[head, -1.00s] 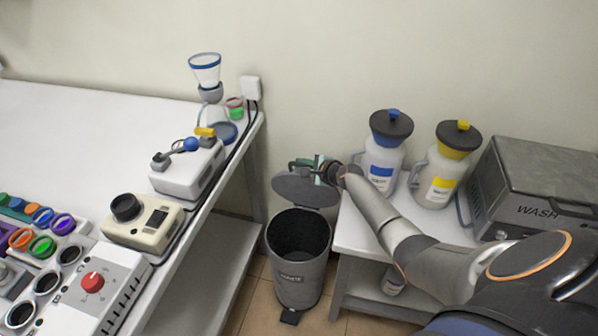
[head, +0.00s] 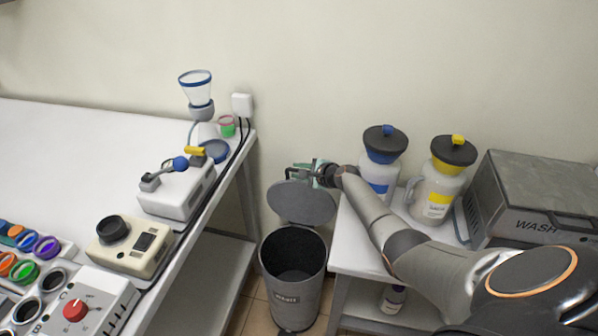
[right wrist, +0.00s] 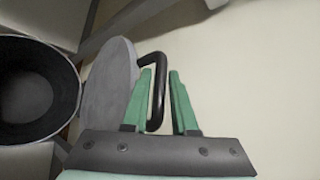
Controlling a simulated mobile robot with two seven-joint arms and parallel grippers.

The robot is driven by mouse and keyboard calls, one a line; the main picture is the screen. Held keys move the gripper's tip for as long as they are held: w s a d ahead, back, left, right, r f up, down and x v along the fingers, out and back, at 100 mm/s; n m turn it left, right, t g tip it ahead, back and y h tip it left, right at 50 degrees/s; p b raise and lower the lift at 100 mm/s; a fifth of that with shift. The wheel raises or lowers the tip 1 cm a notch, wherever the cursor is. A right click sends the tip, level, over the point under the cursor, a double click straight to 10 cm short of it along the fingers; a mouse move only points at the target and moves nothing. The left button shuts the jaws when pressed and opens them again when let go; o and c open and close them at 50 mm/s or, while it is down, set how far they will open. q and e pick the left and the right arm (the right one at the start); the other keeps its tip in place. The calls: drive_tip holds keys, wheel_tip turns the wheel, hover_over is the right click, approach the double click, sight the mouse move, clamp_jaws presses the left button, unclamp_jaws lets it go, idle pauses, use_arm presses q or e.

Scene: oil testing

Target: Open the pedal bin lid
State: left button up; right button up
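The grey pedal bin (head: 292,285) stands on the floor between the two tables, and its dark inside shows. Its round lid (head: 302,204) is raised, standing steeply tilted behind the opening. My right gripper (head: 307,171) is at the lid's top edge. Its green fingers (right wrist: 160,72) are apart, with the lid's black handle (right wrist: 157,95) between them, close to the left finger; contact is unclear. The pedal is barely visible at the bottom. My left gripper is out of view.
A white bench (head: 75,135) with instruments stands left of the bin. A smaller white table (head: 347,240) on the right holds a blue-marked jug (head: 380,165), a yellow-marked jug (head: 440,180) and a grey WASH box (head: 535,195). The wall is close behind.

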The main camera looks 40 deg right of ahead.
drive_tip(key=shift+o, duration=1.4)
drive_tip(key=shift+s+r+p, duration=0.3)
drive_tip(key=shift+s+p, duration=0.1)
drive_tip(key=shift+p, duration=0.15)
drive_tip(key=p+v, duration=0.5)
drive_tip(key=v, duration=0.6)
drive_tip(key=shift+s, duration=0.25)
drive_tip(key=s+a+f+n+g, duration=0.3)
drive_tip(key=s+a+f+n, duration=0.8)
drive_tip(key=s+a+n, duration=0.3)
drive_tip(key=s+a+r+n+y, duration=0.1)
drive_tip(key=s+a+n, duration=1)
drive_tip(key=a, duration=0.3)
drive_tip(key=shift+r+n+y, duration=0.2)
drive_tip(key=shift+n+y, duration=0.1)
drive_tip(key=shift+n, duration=0.1)
